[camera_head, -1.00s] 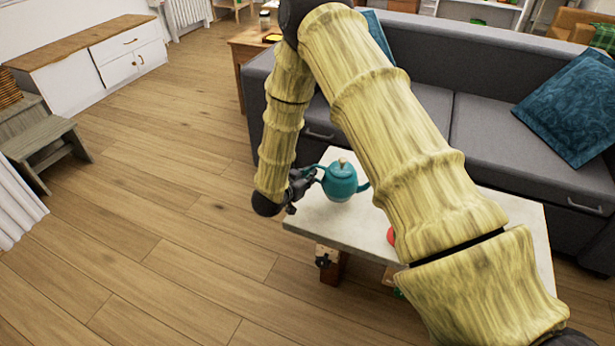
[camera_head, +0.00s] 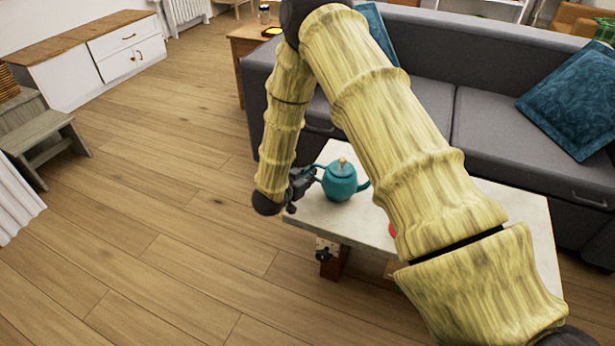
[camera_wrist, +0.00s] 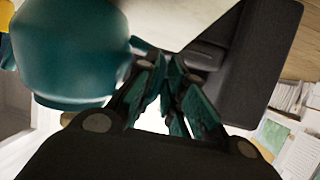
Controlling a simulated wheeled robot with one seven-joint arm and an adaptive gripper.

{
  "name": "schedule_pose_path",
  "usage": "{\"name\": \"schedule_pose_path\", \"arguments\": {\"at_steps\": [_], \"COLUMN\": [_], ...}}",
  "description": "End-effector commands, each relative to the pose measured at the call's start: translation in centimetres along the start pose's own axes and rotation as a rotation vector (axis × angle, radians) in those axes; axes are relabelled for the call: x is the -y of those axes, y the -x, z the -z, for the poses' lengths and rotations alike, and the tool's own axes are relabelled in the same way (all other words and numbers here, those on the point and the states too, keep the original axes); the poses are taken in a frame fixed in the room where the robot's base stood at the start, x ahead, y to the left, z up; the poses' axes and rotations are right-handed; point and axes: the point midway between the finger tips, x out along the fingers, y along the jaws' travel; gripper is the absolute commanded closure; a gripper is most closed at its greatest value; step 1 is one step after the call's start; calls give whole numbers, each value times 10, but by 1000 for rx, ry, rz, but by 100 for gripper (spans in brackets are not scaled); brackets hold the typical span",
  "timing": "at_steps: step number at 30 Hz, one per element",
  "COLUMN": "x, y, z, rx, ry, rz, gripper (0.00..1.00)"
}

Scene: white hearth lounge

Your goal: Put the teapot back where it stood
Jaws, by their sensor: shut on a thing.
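The teal teapot (camera_head: 340,181) with a light knob on its lid is upright at the left end of the pale coffee table (camera_head: 505,199). I cannot tell whether its base touches the tabletop. My gripper (camera_head: 307,180) comes from the left and is shut on a part at the teapot's left side, likely the handle. The teapot's body (camera_wrist: 75,50) fills the upper left of the wrist view, beside my gripper's fingers (camera_wrist: 168,95). The spout points right, toward my arm. My arm hides the middle of the table.
A red object (camera_head: 392,230) shows partly behind my arm on the table. A grey sofa (camera_head: 490,130) with teal cushions stands behind the table. A wooden side table (camera_head: 246,42) is farther back.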

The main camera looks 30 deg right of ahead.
Motion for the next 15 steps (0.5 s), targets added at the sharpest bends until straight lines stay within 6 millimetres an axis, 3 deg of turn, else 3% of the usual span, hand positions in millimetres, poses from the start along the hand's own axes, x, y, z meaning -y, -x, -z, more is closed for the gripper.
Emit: {"name": "schedule_pose_path", "arguments": {"at_steps": [15], "x": [0], "y": [-3], "z": [-5], "rx": [-2], "ry": [0], "rz": [0], "gripper": [100]}}
